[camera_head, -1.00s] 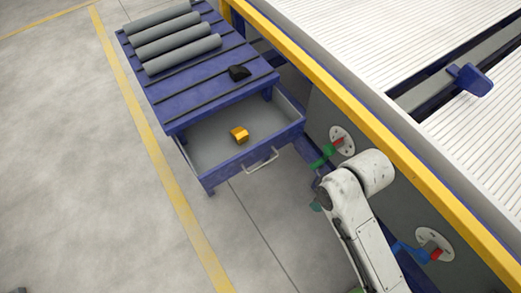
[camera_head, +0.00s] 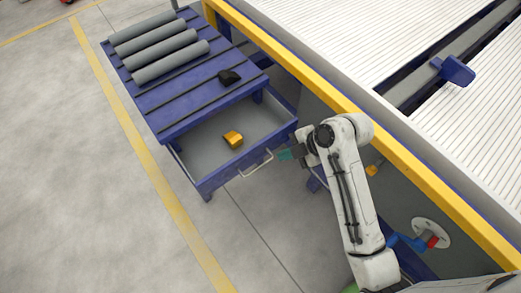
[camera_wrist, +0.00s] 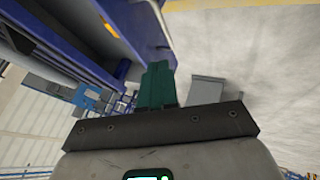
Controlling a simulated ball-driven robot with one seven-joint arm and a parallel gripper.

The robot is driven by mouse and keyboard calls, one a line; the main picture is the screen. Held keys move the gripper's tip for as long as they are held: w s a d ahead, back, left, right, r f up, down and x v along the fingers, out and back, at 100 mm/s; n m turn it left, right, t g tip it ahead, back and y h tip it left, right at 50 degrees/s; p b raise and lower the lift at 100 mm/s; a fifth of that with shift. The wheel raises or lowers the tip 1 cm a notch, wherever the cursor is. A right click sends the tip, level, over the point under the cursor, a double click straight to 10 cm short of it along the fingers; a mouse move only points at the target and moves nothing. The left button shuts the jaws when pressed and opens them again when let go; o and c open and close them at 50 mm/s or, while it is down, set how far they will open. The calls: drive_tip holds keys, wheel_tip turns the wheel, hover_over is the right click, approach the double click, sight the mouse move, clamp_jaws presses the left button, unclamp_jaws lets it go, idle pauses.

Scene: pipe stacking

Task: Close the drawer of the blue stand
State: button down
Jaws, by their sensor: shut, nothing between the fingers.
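The blue stand (camera_head: 190,98) is at the upper left of the head view. Its grey drawer (camera_head: 205,150) is pulled open toward the lower side of the picture. The drawer has a blue front and a pale bar handle (camera_head: 258,166). A yellow block (camera_head: 233,139) lies inside it. My gripper (camera_head: 286,155) is just right of the handle, near the drawer front's right end; I cannot tell whether it touches. In the wrist view its green fingers (camera_wrist: 157,78) are together and empty, close to the blue drawer front (camera_wrist: 148,30).
Several grey pipes (camera_head: 165,48) and a black lump (camera_head: 229,77) lie on the stand's top. A conveyor with a yellow rail (camera_head: 310,80) runs along the right, close to the stand and my arm. The floor left of and below the drawer is clear.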

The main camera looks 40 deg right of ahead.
sight(253, 152)
drive_tip(key=w+a+f, duration=0.1)
drive_tip(key=w+f, duration=0.1)
drive_tip(key=w+a+f, duration=0.1)
drive_tip(key=w+f, duration=0.1)
drive_tip(key=w+a+f, duration=0.1)
drive_tip(key=w+f, duration=0.1)
drive_tip(key=shift+w+f, duration=0.15)
drive_tip(key=shift+w, duration=0.7)
drive_tip(key=shift+w+b, duration=0.3)
drive_tip(key=shift+w, duration=0.2)
drive_tip(key=w+b, duration=0.7)
drive_tip(key=w, duration=0.8)
drive_tip(key=shift+f, duration=0.1)
drive_tip(key=shift+w+b, duration=0.3)
drive_tip(key=shift+w, duration=0.3)
